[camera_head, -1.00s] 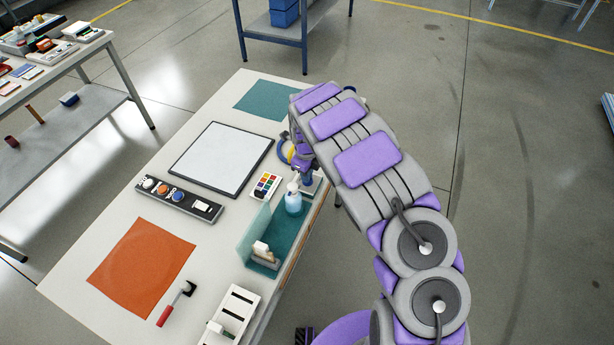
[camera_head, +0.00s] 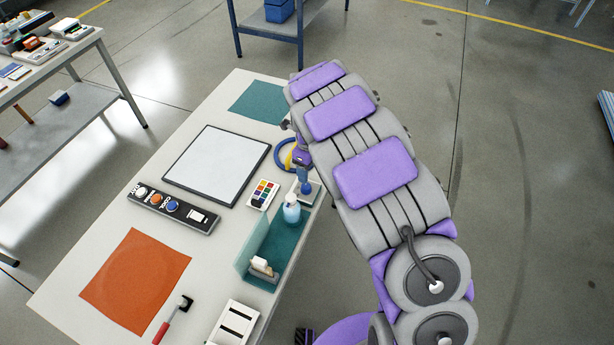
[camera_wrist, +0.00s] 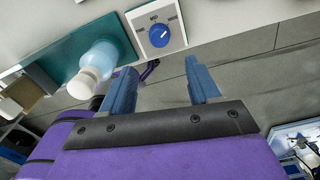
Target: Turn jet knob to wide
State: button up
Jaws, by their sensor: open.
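A round blue knob (camera_wrist: 159,36) with a white mark sits on a pale square plate (camera_wrist: 143,21) with small dark lettering in the wrist view. The lettering above the knob seems to read "MID"; the mark appears to point toward the upper right. In the head view the plate (camera_head: 311,192) stands at the table's right edge. My gripper (camera_wrist: 159,70) is open and empty, its two blue fingers apart, and the knob appears beyond the gap between them, not between the fingertips. In the head view my arm partly hides the gripper.
A pale blue bottle (camera_head: 291,211) with a white top stands in a teal tray (camera_head: 262,233) beside the plate. A blue and yellow ring (camera_head: 284,152), a colour palette (camera_head: 263,195) and a button panel (camera_head: 172,207) are on the table. Open floor lies to the right.

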notch_tip(320, 180, up, 10)
jog(key=p, duration=0.1)
jog(key=shift+s+a, duration=0.3)
dwell(0.3)
jog(key=s+d+r+n, duration=0.5)
jog(key=s+d, duration=0.2)
jog(key=s, duration=0.1)
jog(key=s+d+r+n, duration=0.4)
jog(key=s+d+n, duration=0.1)
jog(key=s+d, duration=0.25)
jog(key=s+d+n+g+b, duration=0.1)
jog(key=s+d+n, duration=0.1)
jog(key=s+n, duration=1.1)
jog(key=s, duration=1)
jog(key=shift+d+f+n+g+b, duration=0.15)
jog(key=shift+f+n+g+b, duration=0.15)
jog(key=shift+g, duration=0.1)
